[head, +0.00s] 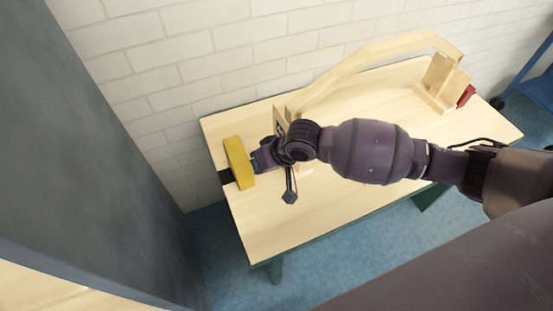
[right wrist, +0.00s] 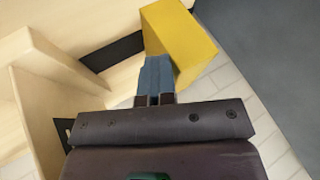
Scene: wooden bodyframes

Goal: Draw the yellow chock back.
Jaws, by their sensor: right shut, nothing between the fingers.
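The yellow chock (head: 239,162) is a block standing near the left end of the wooden table, over a short black strip (head: 227,176). My right gripper (head: 259,160) is shut and empty, with its fingertips at the chock's right side in the head view. In the right wrist view, the closed blue-grey fingers (right wrist: 155,80) reach up to the near side of the yellow chock (right wrist: 178,42) and overlap it. I cannot tell for sure whether they touch it. My left gripper is in neither view.
The wooden table (head: 262,232) carries a curved wooden frame (head: 375,52) along its back, with a red block (head: 466,95) at its right end. A white brick wall (head: 200,60) is behind, and a grey panel (head: 95,130) stands to the left. The table's front left is clear.

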